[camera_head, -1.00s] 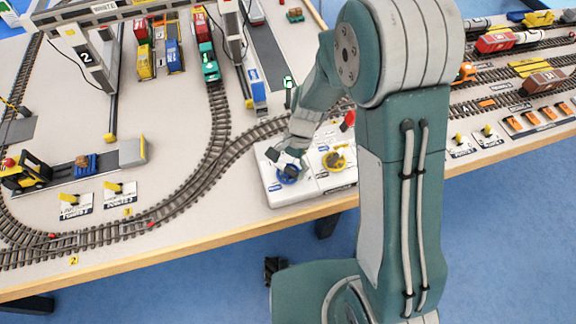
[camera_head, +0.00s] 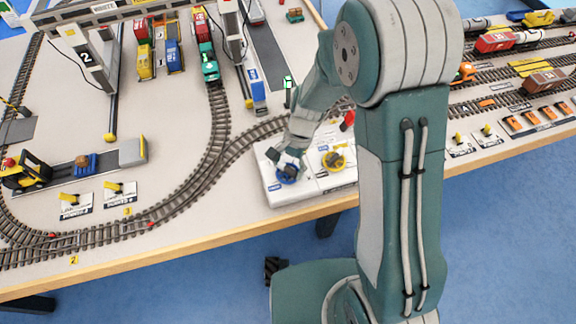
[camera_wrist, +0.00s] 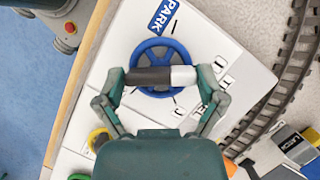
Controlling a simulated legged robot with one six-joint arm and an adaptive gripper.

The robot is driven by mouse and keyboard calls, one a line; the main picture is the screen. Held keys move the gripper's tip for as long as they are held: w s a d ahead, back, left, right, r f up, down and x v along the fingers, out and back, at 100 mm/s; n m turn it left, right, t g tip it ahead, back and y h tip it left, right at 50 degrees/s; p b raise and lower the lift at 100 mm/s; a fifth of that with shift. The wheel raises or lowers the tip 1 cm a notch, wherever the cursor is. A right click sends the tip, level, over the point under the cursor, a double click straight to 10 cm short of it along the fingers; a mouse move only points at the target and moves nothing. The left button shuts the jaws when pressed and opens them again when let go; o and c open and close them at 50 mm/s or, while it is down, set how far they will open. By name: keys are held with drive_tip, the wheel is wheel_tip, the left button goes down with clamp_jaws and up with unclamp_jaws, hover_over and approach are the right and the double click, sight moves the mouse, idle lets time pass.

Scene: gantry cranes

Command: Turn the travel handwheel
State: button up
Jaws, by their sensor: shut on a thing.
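A blue handwheel (camera_head: 287,174) lies on a white control panel (camera_head: 290,195) at the table's front edge. In the wrist view its blue rim (camera_wrist: 158,42) shows around and behind my fingers. I cannot read a travel label on it. My gripper (camera_head: 290,160) is down at this wheel. In the wrist view my gripper (camera_wrist: 163,76) is shut on it, with the fingers reaching across its middle. A dark piece and a white piece lie between the fingers, and the exact contact is hidden.
A yellow handwheel (camera_head: 334,160) sits beside the blue one, with a red knob (camera_head: 348,119) behind. A blue PARK label (camera_wrist: 164,15) is near the blue wheel. Curved track (camera_head: 232,146) runs close behind the panel. A model truck (camera_head: 257,92) stands farther back.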

drive_tip(key=shift+n, duration=0.5)
drive_tip(key=n+h, duration=0.1)
drive_tip(key=n, duration=0.2)
drive_tip(key=n+h, duration=0.1)
drive_tip(key=n, duration=0.2)
drive_tip(key=shift+w+a+g, duration=0.1)
drive_tip(key=shift+g, duration=0.3)
drive_tip(key=n+h, duration=0.1)
drive_tip(key=n, duration=0.2)
drive_tip(key=shift+h, duration=0.4)
drive_tip(key=shift+n+t+h, duration=0.3)
drive_tip(key=shift+n+h, duration=0.3)
drive_tip(key=shift+n, duration=1.3)
drive_tip(key=o, duration=0.8)
drive_tip(key=v, duration=1.2)
drive_tip(key=shift+a, duration=0.15)
